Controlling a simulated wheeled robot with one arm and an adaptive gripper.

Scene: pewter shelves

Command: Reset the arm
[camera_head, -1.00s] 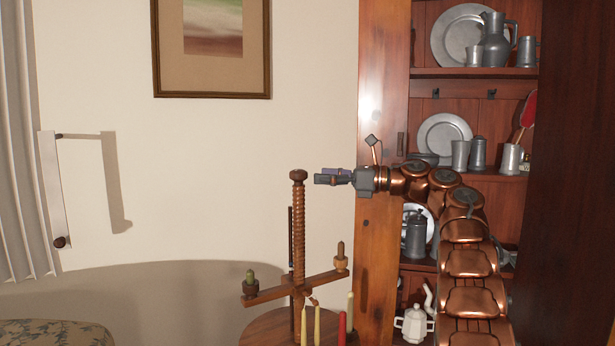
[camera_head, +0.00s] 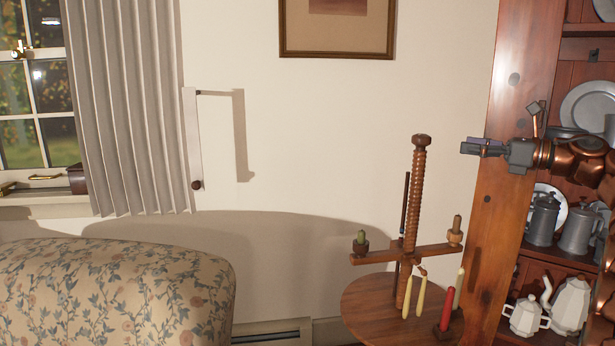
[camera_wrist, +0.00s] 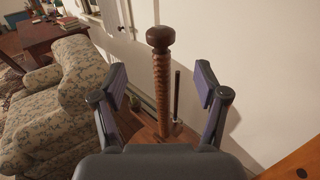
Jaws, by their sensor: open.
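My gripper (camera_head: 482,147) is at the right in the head view, stretched out to the left in front of the wooden cupboard side. In the wrist view its two fingers (camera_wrist: 160,95) are spread apart with nothing held between them. Beyond the fingers, the threaded post of the wooden candle stand (camera_wrist: 160,85) shows in the gap. In the head view the candle stand (camera_head: 416,200) rises to the left of my gripper, apart from it. The rest of my copper arm runs off the right edge.
A round wooden table (camera_head: 375,310) bears several candles. Shelves with pewter jugs (camera_head: 543,220) and a white teapot (camera_head: 525,316) stand at the right. A floral armchair (camera_head: 120,290) is at the left, with a curtain (camera_head: 125,100) behind. Open wall lies between.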

